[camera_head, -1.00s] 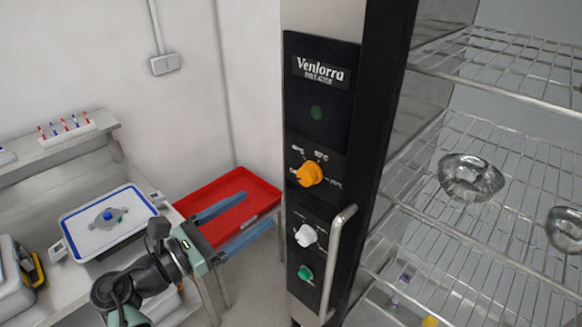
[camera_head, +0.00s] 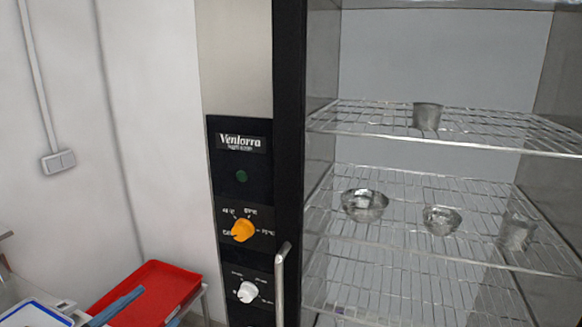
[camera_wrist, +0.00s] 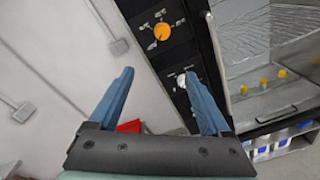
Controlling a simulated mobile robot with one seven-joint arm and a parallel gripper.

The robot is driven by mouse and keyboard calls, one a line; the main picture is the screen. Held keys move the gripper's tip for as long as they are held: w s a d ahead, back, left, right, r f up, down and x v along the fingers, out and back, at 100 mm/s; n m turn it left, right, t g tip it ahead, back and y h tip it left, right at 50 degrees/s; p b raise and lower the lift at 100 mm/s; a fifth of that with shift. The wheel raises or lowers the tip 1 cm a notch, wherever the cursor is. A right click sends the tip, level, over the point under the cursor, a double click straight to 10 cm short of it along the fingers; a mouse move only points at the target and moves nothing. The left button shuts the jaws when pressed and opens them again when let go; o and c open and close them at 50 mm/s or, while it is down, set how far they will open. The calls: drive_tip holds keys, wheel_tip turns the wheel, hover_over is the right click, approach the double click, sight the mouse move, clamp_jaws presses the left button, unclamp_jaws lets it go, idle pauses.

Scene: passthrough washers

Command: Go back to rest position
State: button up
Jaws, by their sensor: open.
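My gripper (camera_wrist: 157,85) shows in the wrist view with its two blue fingers spread wide and nothing between them. It points toward the wall and the black control panel of the Venlorra cabinet, apart from both. In the head view only part of a blue finger (camera_head: 117,306) shows at the lower left, in front of the red tray (camera_head: 160,288). The rest of my arm is outside that view. The cabinet panel (camera_head: 240,187) carries an orange knob (camera_head: 243,230) and a white knob (camera_head: 248,292). The orange knob also shows in the wrist view (camera_wrist: 161,31).
The cabinet's wire shelves hold metal bowls (camera_head: 365,205) and metal cups (camera_head: 427,116). A vertical door handle (camera_head: 280,285) stands out beside the panel. A white-and-blue tray (camera_head: 38,313) lies at the lower left.

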drive_tip(key=w+d+r+m+t+y+b, duration=0.4)
drive_tip(key=d+r+m+y+b, duration=0.15)
drive_tip(key=d+r+m, duration=0.85)
drive_tip(key=s+d+r+m+t+b, duration=0.2)
drive_tip(key=s+d+r+m+t, duration=0.1)
drive_tip(key=s+r, duration=0.4)
drive_tip(key=s+d+r+m+t+b, duration=0.2)
drive_tip(key=s+d+r+m+t, duration=0.2)
drive_tip(key=s+d+r+m, duration=0.2)
drive_tip(key=s+r+m, duration=0.1)
drive_tip(key=s+m, duration=0.1)
drive_tip(key=s, duration=0.1)
drive_tip(key=shift+r+m+y, duration=0.25)
drive_tip(key=shift+m+y, duration=0.05)
drive_tip(key=shift+y, duration=0.05)
